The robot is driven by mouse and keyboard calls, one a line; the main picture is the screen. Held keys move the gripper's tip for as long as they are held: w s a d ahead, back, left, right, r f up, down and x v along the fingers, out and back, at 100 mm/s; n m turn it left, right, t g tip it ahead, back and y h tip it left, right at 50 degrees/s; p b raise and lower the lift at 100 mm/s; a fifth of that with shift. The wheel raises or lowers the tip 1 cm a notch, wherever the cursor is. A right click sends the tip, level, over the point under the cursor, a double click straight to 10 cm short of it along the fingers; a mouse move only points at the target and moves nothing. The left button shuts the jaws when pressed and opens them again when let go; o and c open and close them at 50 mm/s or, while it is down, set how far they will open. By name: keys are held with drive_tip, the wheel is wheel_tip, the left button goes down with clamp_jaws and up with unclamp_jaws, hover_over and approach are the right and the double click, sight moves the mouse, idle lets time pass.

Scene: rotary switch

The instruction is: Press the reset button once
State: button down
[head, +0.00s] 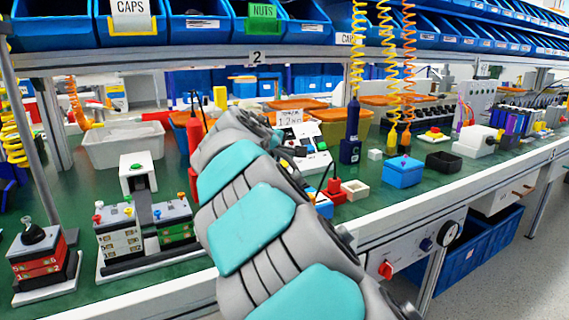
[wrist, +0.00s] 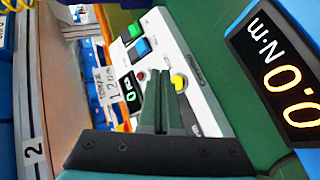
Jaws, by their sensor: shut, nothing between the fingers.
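A white control panel (wrist: 205,100) lies in the wrist view. It carries a green button (wrist: 134,31), a blue button (wrist: 140,47), a yellow round knob or button (wrist: 179,82) and a small display (wrist: 129,92) showing a green 0. I cannot read which button is marked reset. My gripper (wrist: 161,74) is shut and empty, its tips over the panel, left of the yellow part. Whether it touches the panel cannot be told. In the head view the panel (head: 317,162) is partly hidden behind my arm, and the gripper is hidden.
A torque display (wrist: 285,85) reading 0.0 stands right of the panel in the wrist view. A number sign (head: 291,117) stands behind the panel. A red screwdriver-like tool (head: 195,128) and a blue box (head: 403,172) flank my arm.

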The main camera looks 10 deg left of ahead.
drive_tip(key=shift+s+d+r+p, duration=0.15)
drive_tip(key=shift+s+d+r, duration=0.15)
drive_tip(key=shift+s+r, duration=0.2)
drive_tip(key=shift+s+d+r+p, duration=0.15)
drive_tip(key=shift+s+d+r, duration=0.15)
drive_tip(key=shift+r, duration=0.25)
